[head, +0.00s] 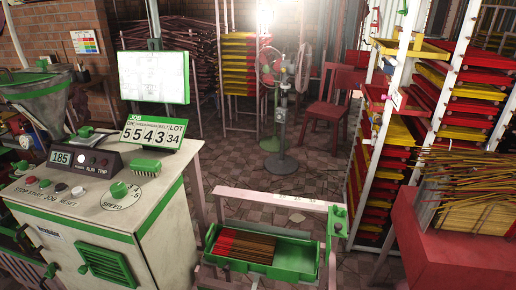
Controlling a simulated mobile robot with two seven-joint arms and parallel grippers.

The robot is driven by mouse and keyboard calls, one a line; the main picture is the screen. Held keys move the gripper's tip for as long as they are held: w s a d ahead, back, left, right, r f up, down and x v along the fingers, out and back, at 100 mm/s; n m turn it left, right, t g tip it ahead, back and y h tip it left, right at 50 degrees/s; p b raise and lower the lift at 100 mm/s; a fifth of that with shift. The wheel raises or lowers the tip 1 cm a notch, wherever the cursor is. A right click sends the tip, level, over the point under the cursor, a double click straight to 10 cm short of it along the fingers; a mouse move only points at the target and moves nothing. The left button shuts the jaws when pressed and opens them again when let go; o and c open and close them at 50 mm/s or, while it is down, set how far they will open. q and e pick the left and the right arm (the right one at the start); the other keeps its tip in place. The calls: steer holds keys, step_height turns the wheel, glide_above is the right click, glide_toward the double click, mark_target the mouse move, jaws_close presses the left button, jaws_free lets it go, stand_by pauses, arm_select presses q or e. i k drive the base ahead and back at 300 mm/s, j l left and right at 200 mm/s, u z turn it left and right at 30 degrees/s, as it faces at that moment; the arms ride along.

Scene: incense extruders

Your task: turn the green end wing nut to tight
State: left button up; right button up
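A green end bracket (338,220) sits at the right end of the pale cutting frame (268,194), with small fittings on it. A wing nut there is too small to make out, and I cannot tell how tight it is. A green tray (293,262) under the frame holds a row of brown sticks with red ends (243,247). Neither of my grippers shows in the head view.
The cream extruder cabinet (150,225) fills the left, with a green speed knob (118,190), several buttons and a number sign (153,132). A red stand (440,245) with incense bundles is at right. Racks of trays (440,110) stand behind. Tiled floor is open around the fan (281,160).

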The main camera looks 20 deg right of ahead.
mark_target(339, 213)
steer(key=z, duration=1.2)
